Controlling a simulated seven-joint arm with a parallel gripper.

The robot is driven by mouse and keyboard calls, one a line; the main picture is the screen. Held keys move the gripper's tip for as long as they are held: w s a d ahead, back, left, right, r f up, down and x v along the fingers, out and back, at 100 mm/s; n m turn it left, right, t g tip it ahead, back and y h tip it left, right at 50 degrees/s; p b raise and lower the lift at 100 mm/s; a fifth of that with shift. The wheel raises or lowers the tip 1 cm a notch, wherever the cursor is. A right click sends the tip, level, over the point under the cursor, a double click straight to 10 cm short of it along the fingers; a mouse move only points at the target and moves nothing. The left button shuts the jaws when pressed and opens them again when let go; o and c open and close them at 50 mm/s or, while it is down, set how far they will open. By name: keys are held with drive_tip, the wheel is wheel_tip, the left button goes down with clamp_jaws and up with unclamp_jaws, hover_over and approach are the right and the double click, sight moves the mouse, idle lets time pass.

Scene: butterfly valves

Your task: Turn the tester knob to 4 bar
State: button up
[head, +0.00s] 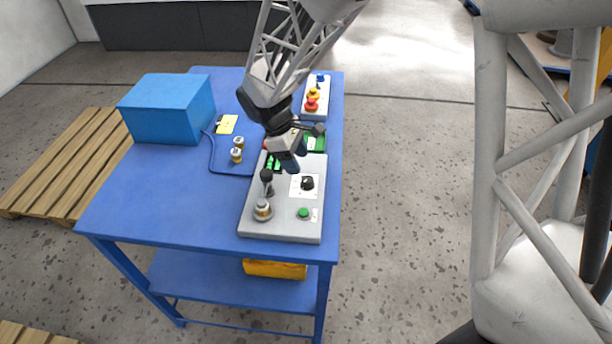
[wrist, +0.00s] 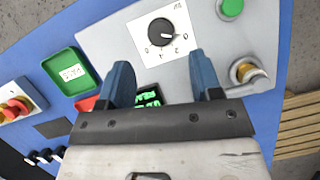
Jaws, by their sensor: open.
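The tester knob (head: 307,183) is a black round knob on a white scale plate on the grey tester panel (head: 270,227). In the wrist view the knob (wrist: 161,30) sits above and between my fingertips, with a white pointer line and a printed scale marked "bar" around it. I cannot read the pointed value for certain. My gripper (wrist: 161,75) is open and empty, its two blue fingers apart, and no contact with the knob shows. In the head view my gripper (head: 291,164) hangs over the panel just behind the knob. A green lit display (wrist: 148,97) is partly hidden by my gripper.
A green tray (wrist: 71,71) lies beside the panel. A blue box (head: 168,109) stands on the blue table's left.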

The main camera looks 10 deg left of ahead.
sight(307, 179)
drive_tip(key=shift+x, duration=3.35)
drive_tip(key=c, duration=0.9)
